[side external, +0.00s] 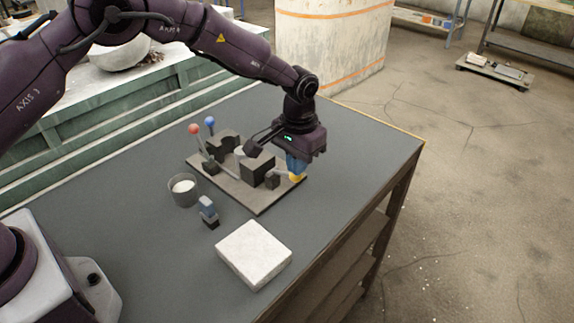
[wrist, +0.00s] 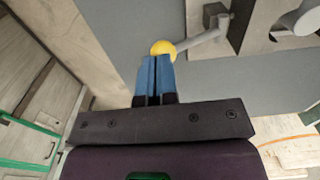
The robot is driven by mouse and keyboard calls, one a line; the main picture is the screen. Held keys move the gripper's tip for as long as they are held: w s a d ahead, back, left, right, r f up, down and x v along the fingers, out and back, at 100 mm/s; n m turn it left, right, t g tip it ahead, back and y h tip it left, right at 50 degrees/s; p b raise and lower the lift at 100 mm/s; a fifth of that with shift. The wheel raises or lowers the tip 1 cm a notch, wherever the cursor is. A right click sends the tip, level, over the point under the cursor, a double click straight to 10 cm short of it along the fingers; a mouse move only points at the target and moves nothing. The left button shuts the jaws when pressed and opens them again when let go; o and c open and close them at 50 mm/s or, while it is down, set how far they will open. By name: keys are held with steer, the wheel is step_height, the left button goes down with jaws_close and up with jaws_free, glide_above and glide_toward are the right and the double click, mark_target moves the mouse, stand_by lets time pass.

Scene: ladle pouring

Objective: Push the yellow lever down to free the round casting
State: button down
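The yellow lever's round knob (side external: 297,178) is at the right corner of the fixture plate, on a grey arm. In the wrist view the knob (wrist: 163,48) shows just beyond my fingertips, its grey arm (wrist: 203,36) running right to a dark bracket. My gripper (side external: 296,168) is directly above the knob, its blue fingers pointing down and pressed together. The fingertips (wrist: 156,60) overlap the knob in view; I cannot tell whether they touch it. A pale round piece (side external: 240,151), perhaps the round casting, sits partly hidden among the dark blocks; a pale rounded part (wrist: 305,17) shows at the wrist view's upper right.
Red (side external: 194,129) and blue (side external: 210,121) knobs stand on levers at the plate's far left. A cup (side external: 183,190) with white contents, a small blue-grey block piece (side external: 208,211) and a white slab (side external: 253,254) are in front. The table's right side is clear.

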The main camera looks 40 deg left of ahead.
step_height(320, 180, up, 9)
steer(key=shift+f, duration=0.2)
stand_by(0.8)
steer(key=s+a+r+t, duration=0.2)
steer(key=s+a+r, duration=0.2)
steer(key=s, duration=0.6)
steer(key=s+a+r+t, duration=0.1)
steer(key=s+a+r, duration=0.3)
steer(key=s+r, duration=0.3)
steer(key=s+a+r+t, duration=0.2)
steer(key=s+a+r, duration=0.2)
steer(key=s, duration=0.9)
steer(key=shift+s+r+t, duration=0.2)
steer(key=shift+r+t, duration=0.1)
steer(key=shift+r, duration=0.4)
